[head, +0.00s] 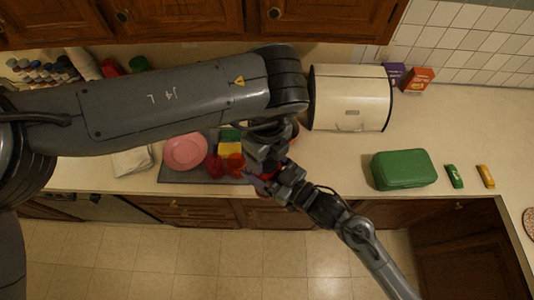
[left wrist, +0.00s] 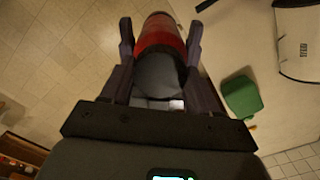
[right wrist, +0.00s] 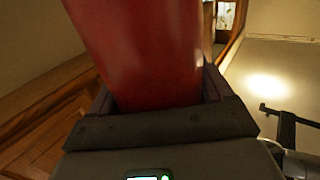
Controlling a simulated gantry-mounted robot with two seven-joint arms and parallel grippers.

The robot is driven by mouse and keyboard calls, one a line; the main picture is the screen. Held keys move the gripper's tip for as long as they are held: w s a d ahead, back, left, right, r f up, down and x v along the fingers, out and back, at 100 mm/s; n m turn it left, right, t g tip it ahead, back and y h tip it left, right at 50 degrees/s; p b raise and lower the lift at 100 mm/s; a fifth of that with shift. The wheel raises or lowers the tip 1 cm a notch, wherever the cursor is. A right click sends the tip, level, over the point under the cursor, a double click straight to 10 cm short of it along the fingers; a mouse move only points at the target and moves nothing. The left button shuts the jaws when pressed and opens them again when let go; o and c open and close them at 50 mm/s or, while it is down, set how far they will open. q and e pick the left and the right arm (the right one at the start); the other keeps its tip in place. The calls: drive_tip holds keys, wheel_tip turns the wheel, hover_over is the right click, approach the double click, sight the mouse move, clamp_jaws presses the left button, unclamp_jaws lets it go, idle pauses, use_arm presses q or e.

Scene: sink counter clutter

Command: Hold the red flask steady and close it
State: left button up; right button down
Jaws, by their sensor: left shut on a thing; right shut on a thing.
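The red flask is mostly hidden by my grippers in the head view, at the counter's front edge. In the right wrist view its red body (right wrist: 145,50) fills the space between the fingers of my right gripper (right wrist: 160,90), which is shut on it. In the left wrist view a dark grey cap (left wrist: 160,76) is at the near end of the red flask (left wrist: 160,35), with no gap visible between them. My left gripper (left wrist: 160,50) is shut around the cap, its fingers on both sides. How far the cap is seated cannot be told.
A pink plate (head: 185,152), red glasses (head: 215,166) and a yellow-green sponge (head: 230,148) are left of the grippers. A cream bread box (head: 350,98) stands behind. A green case (head: 403,169) and two small objects are right. Counter between grippers and case is clear.

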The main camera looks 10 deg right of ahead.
use_arm(q)
drive_tip(key=o, duration=1.3)
drive_tip(key=shift+c, duration=0.2)
wheel_tip(320, 180, up, 12)
